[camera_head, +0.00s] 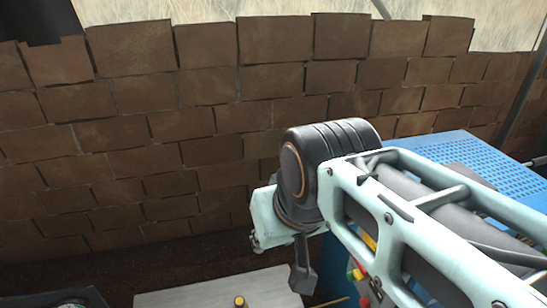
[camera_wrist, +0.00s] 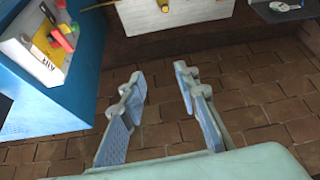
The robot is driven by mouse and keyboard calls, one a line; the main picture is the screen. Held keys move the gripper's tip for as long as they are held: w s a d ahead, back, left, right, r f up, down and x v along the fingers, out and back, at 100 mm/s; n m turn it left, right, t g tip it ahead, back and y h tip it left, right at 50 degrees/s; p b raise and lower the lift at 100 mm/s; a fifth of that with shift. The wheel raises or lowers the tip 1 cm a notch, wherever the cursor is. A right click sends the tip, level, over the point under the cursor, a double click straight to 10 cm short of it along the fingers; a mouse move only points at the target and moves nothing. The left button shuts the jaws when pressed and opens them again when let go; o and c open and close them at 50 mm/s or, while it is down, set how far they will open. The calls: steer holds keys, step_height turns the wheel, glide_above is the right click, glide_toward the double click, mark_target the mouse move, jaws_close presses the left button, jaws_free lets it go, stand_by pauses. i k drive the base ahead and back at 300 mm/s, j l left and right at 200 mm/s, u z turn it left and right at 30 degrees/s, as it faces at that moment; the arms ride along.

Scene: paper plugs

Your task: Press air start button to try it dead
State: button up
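In the wrist view a pale panel (camera_wrist: 28,50) on the blue cabinet (camera_wrist: 60,100) carries a yellow plate (camera_wrist: 43,42) with dark lettering that seems to read "AIR". A red part (camera_wrist: 62,41) with some green beside it sits on the panel; I cannot tell which part is the air start button. My gripper (camera_wrist: 160,82) is open and empty, its two pale fingers apart, to the right of the panel and not touching it. In the head view my arm hides most of the panel; small red and yellow parts (camera_head: 358,274) show beside it.
The blue cabinet has a perforated top (camera_head: 425,146). A brick wall (camera_head: 150,130) stands behind. A pale bench top (camera_head: 215,290) with a yellow-topped item (camera_head: 240,301) is at the bottom. A dark unit (camera_head: 60,301) is at the lower left. Brick surface (camera_wrist: 260,95) lies beyond the fingers.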

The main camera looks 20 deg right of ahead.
mark_target(350, 276)
steer(key=z, duration=1.5)
steer(key=u, duration=0.25)
steer(key=k+l+u, duration=0.1)
steer(key=k, duration=0.65)
steer(key=l+u, duration=0.1)
steer(key=i+l+u, duration=0.2)
steer(key=l, duration=0.15)
steer(key=i+l+u, duration=0.15)
steer(key=l, duration=0.25)
